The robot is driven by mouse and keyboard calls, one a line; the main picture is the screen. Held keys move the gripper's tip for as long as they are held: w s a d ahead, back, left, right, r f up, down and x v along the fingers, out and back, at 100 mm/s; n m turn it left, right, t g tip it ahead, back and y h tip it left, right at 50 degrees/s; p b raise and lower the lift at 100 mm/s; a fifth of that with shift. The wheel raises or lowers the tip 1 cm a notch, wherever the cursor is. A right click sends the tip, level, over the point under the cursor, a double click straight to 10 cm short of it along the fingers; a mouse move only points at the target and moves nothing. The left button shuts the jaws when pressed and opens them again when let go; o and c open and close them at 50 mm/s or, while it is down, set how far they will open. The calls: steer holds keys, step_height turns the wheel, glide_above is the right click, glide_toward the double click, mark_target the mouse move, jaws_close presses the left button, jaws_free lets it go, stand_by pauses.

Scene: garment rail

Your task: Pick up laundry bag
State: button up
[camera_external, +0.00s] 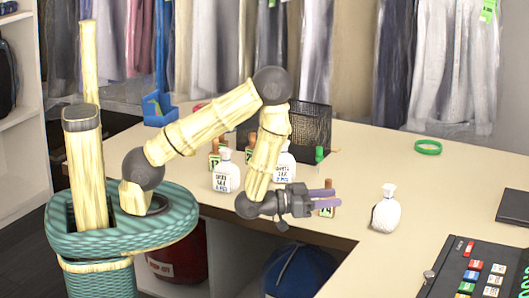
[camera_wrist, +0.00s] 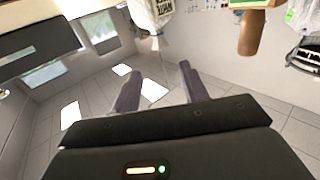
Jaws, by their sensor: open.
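Several small white tied bags stand on the counter. One labelled bag (camera_external: 226,178) is left of my forearm, and another (camera_external: 285,165) is partly hidden behind it. A third white bag (camera_external: 386,214) stands alone to the right, with no readable label from here. I cannot tell which one is the task's laundry bag. My gripper (camera_external: 331,198) is open and empty near the counter's front edge, pointing right, left of the lone bag and apart from it. In the wrist view, its fingers (camera_wrist: 160,72) are spread with nothing between them. A white bag with dark lettering (camera_wrist: 152,14) shows at the top edge.
Small brown tagged bottles stand near the bags, one (camera_external: 328,209) right behind my fingers. A black mesh basket (camera_external: 309,128), green ring (camera_external: 428,147) and dark tray of coloured tags (camera_external: 455,255) are on the counter. Red (camera_external: 178,262) and blue (camera_external: 300,275) rounded items sit below it.

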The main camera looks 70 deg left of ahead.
steer(key=shift+w, duration=0.1)
steer(key=b, duration=0.2)
glide_toward(388, 204)
steer(key=w+r, duration=0.3)
steer(key=w, duration=0.2)
steer(key=shift+w+a+p, duration=0.15)
steer(key=shift+a+p, duration=0.15)
steer(key=shift+a, duration=0.1)
steer(key=shift+w+p, duration=0.35)
steer(key=shift+w, duration=0.1)
steer(key=shift+w+d+p, duration=0.25)
steer(key=shift+w+p, duration=0.2)
steer(key=shift+w, duration=0.65)
steer(key=shift+w+d+p, duration=0.25)
steer(key=shift+w+p, duration=0.2)
steer(key=shift+w, duration=0.6)
